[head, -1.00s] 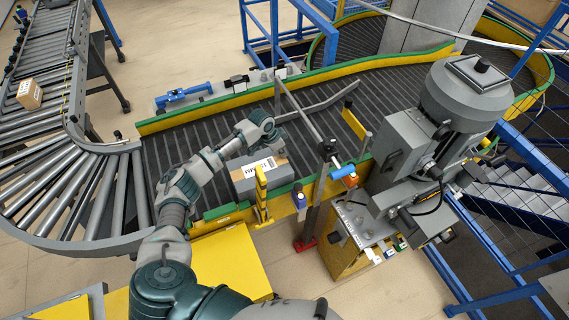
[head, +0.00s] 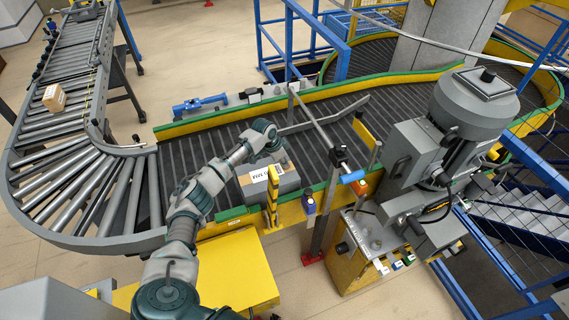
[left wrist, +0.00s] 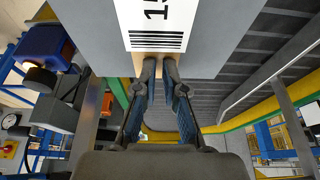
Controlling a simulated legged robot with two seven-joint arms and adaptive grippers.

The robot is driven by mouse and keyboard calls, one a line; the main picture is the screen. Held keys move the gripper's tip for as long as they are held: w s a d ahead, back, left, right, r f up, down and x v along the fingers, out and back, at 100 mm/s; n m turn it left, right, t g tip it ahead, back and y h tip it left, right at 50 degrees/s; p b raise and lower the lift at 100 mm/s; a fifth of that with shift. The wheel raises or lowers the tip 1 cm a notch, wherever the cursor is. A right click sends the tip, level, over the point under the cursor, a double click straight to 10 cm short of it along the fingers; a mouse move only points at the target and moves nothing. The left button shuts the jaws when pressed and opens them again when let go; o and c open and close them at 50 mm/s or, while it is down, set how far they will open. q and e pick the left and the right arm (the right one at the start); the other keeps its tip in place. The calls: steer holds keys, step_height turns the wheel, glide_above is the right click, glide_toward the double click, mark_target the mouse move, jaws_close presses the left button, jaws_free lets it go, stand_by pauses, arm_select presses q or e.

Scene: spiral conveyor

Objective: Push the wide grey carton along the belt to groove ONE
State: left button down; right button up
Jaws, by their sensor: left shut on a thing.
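The wide grey carton (head: 288,183) lies on the dark slatted belt (head: 222,144), close to its near green-and-yellow rail. A white printed label is on its top. My left gripper (head: 264,138) is at the carton's far side, its fingers partly hidden by my wrist. In the left wrist view, the fingers (left wrist: 159,68) are close together at the edge of the carton (left wrist: 215,40), over a tan patch below the label. The gripper is shut on the carton there. My right gripper is out of view. No groove number can be read.
A yellow upright post (head: 272,195) stands at the near rail in front of the carton. A grey rod with a blue end (head: 351,177) crosses above the belt to the right. A small tan carton (head: 54,98) lies on the roller conveyor.

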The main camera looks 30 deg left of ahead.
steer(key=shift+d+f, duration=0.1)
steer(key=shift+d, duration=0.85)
